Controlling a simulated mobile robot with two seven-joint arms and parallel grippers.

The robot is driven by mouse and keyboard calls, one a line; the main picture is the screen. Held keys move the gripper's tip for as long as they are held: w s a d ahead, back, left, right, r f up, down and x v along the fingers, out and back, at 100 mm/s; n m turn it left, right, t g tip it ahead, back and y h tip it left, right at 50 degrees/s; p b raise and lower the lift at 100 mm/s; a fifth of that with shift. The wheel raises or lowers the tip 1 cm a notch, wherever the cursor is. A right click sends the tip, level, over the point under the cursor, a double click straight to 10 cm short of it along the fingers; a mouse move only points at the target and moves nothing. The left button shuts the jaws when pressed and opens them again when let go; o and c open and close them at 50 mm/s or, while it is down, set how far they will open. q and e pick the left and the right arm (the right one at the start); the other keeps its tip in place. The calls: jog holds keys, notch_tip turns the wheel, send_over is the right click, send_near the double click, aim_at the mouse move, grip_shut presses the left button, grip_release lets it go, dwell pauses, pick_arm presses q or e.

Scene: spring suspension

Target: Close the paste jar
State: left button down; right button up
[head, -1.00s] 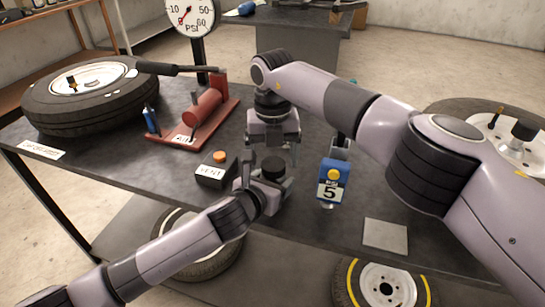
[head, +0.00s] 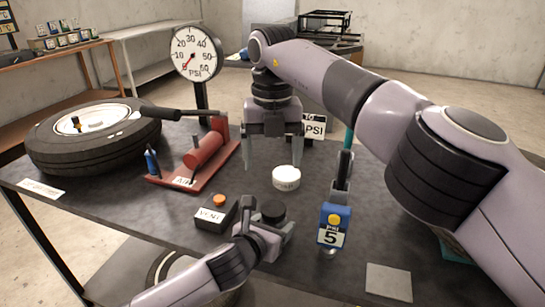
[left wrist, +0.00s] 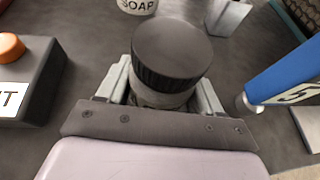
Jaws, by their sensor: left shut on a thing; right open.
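The paste jar (left wrist: 160,98) stands on the table, with its black lid (left wrist: 170,52) on top. The lid looks level, but I cannot tell whether it is screwed tight. In the head view the black lid (head: 273,212) shows above my left gripper (head: 270,232), which hides most of the jar. My left gripper is shut on the jar's body below the lid, one finger on each side. My right gripper (head: 272,165) points down, open and empty, above and behind the jar, clear of the lid.
A white soap tub (head: 286,178) stands behind the jar. A red pump (head: 205,150), tyre (head: 95,135) and dial gauge (head: 195,52) stand farther back left.

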pick_arm(q)
jog(key=shift+c, duration=0.5)
grip_release()
jog(key=shift+s, duration=0.1)
jog(key=shift+p+v, duration=0.35)
jog(key=shift+v, duration=3.15)
